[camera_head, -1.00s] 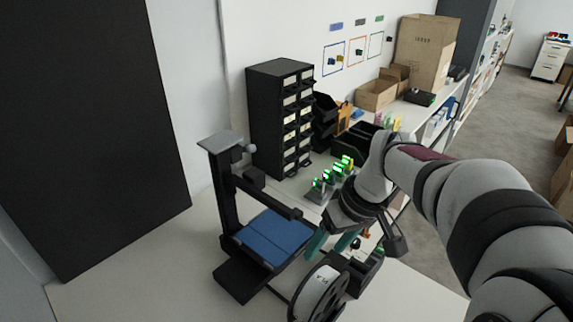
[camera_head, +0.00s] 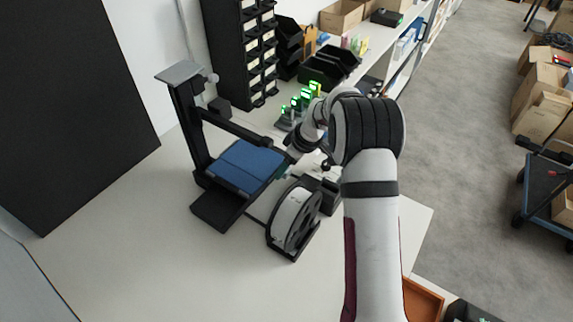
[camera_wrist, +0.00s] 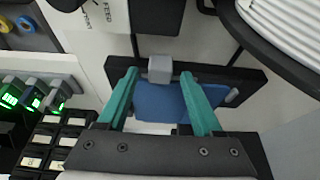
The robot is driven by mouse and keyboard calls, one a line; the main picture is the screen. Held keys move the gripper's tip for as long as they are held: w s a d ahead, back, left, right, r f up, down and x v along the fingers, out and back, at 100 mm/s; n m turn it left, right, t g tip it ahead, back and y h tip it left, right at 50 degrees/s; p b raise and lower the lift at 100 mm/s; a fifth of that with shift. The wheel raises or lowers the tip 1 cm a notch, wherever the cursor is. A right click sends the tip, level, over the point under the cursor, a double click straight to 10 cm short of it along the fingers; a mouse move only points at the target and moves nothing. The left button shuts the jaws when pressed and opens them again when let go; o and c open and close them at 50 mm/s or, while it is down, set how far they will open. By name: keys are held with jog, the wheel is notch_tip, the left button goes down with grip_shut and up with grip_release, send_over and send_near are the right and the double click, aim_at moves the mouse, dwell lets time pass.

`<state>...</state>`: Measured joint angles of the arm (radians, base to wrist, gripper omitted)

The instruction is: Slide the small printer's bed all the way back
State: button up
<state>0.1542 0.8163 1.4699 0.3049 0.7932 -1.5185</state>
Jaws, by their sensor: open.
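The small printer has a black upright (camera_head: 187,118), a crossbar (camera_head: 236,128) and a blue bed (camera_head: 246,168). In the head view the bed lies below the crossbar, above a black base (camera_head: 217,206). My gripper (camera_wrist: 158,76) is open, its two teal fingers spread. In the wrist view a small grey block (camera_wrist: 160,68) on a black bar (camera_wrist: 225,78) shows between the fingertips, with the blue bed (camera_wrist: 160,100) behind. I cannot tell whether the fingers touch anything. In the head view my gripper is mostly hidden by my arm, at the bed's right side.
A filament spool (camera_head: 290,218) on a black holder stands right of the bed, close to my arm. Green-lit devices (camera_head: 300,100) and a black drawer cabinet (camera_head: 240,50) stand behind. The table front (camera_head: 130,240) is clear.

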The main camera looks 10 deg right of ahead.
jog(key=shift+f, duration=0.2)
grip_shut()
dwell(1.3)
